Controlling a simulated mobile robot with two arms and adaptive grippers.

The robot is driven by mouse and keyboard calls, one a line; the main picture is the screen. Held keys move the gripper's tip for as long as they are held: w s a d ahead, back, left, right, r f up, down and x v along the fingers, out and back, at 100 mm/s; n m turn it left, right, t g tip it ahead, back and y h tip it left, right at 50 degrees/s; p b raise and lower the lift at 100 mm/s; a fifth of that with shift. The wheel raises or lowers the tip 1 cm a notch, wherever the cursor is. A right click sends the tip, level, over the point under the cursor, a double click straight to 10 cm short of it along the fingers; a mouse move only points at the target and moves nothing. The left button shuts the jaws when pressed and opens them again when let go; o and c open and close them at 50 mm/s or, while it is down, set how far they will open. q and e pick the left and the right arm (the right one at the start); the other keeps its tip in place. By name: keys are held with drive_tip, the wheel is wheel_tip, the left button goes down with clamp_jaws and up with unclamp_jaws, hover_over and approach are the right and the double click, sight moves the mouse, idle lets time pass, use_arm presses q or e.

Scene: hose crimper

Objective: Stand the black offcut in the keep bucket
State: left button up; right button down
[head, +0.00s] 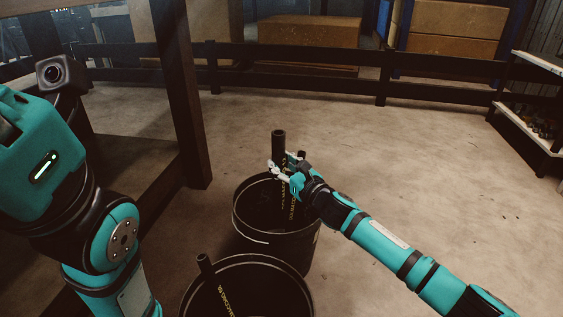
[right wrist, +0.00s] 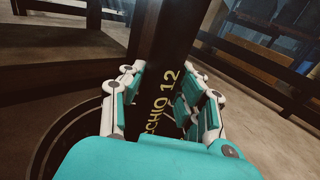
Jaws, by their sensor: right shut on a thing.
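My right gripper (head: 287,172) is shut around a black offcut (head: 279,146), a dark hose piece with yellow lettering. In the right wrist view the offcut (right wrist: 158,62) stands between the fingers (right wrist: 160,90). It is roughly upright, its top above the gripper and its lower part inside the rim of the farther black bucket (head: 238,222). I cannot tell whether its lower end touches the bottom. A nearer black bucket (head: 187,300) holds another dark hose piece (head: 206,266), leaning. No label shows which is the keep bucket. My left gripper is out of view.
A dark wooden post and frame (head: 185,90) stand left of the buckets. A low dark rail (head: 330,55) crosses the back, with brown boxes (head: 305,30) behind it. A shelf (head: 530,130) stands at the right. The floor right of the buckets is clear.

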sight(282, 182)
drive_tip(key=shift+f+b, duration=0.45)
drive_tip(key=shift+f, duration=0.35)
wheel_tip(282, 182, down, 4)
drive_tip(key=b, duration=0.2)
drive_tip(key=shift+b, duration=0.4)
drive_tip(key=c, duration=0.9)
unclamp_jaws()
drive_tip(key=shift+f, duration=0.15)
drive_tip(key=v, duration=1.2)
